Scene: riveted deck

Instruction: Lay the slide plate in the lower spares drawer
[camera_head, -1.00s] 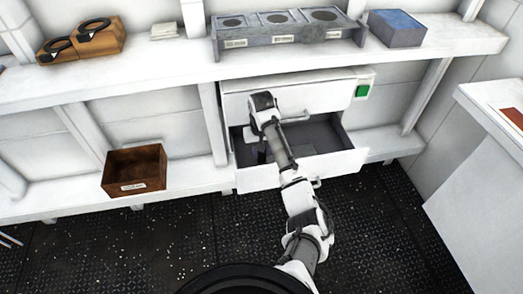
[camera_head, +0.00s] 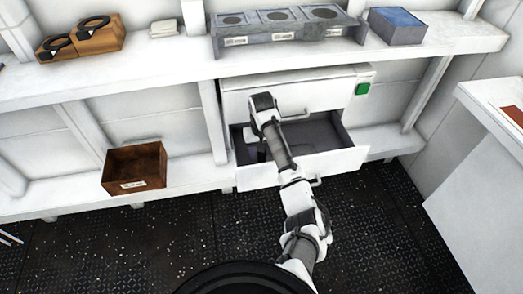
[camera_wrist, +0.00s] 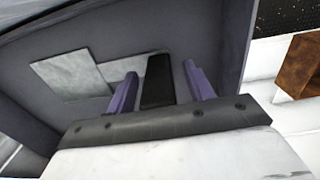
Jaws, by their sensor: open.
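The lower spares drawer (camera_head: 322,163) is pulled out under the bench, with a dark grey inside; its interior also fills most of the wrist view (camera_wrist: 210,35). My gripper (camera_wrist: 160,85) is inside the drawer, its two purple fingers apart. A black bar-like piece (camera_wrist: 158,80) shows between the fingers, with gaps on both sides. A flat, pale grey plate-like piece (camera_wrist: 75,73) lies in the drawer left of the fingers, beside a greyer one (camera_wrist: 128,68) partly behind them. I cannot tell which of these is the slide plate. In the head view my arm hides part of the drawer.
A brown bin (camera_head: 135,169) stands on the low shelf at left. The bench above holds a grey rack (camera_head: 285,32), a blue-topped box (camera_head: 397,28) and a wooden holder (camera_head: 93,40).

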